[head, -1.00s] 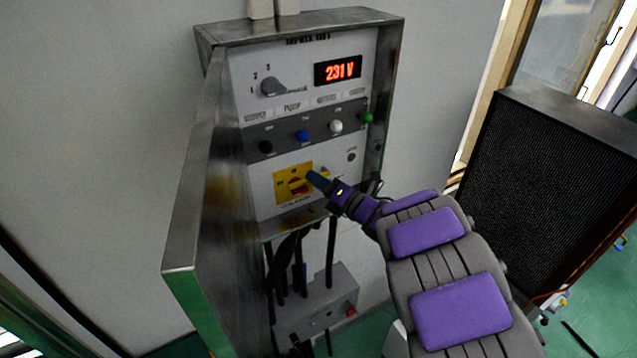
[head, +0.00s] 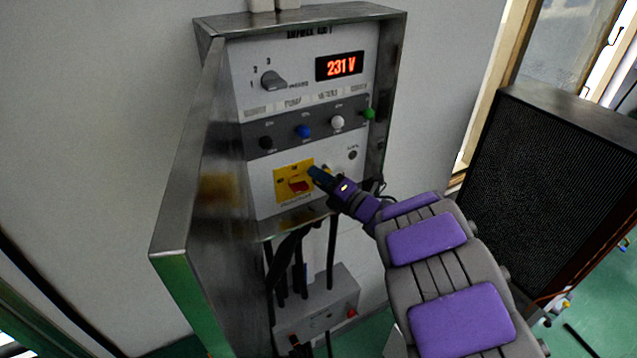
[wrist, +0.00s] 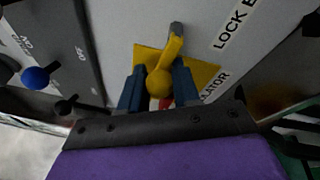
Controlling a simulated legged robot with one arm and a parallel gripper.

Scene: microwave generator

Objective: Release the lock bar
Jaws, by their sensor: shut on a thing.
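The lock bar (wrist: 173,48) is a yellow bar with a rounded yellow knob and a grey end, beside the partly cut-off "LOCK B" lettering in the wrist view. My gripper (wrist: 158,88) has its blue fingers on either side of the knob and is shut on it. In the head view my gripper (head: 316,174) is at the right edge of the yellow isolator plate (head: 282,177), and hides most of the bar. A red switch handle (head: 299,186) sits on that plate; in the wrist view it is mostly hidden behind the knob.
The metal cabinet's door (head: 185,200) stands open on the left. Above the plate are a row of coloured knobs (head: 303,131), a grey rotary selector (head: 273,81) and a display (head: 339,66) reading 231 V. Cables hang below. A black mesh-fronted unit (head: 540,180) stands to the right.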

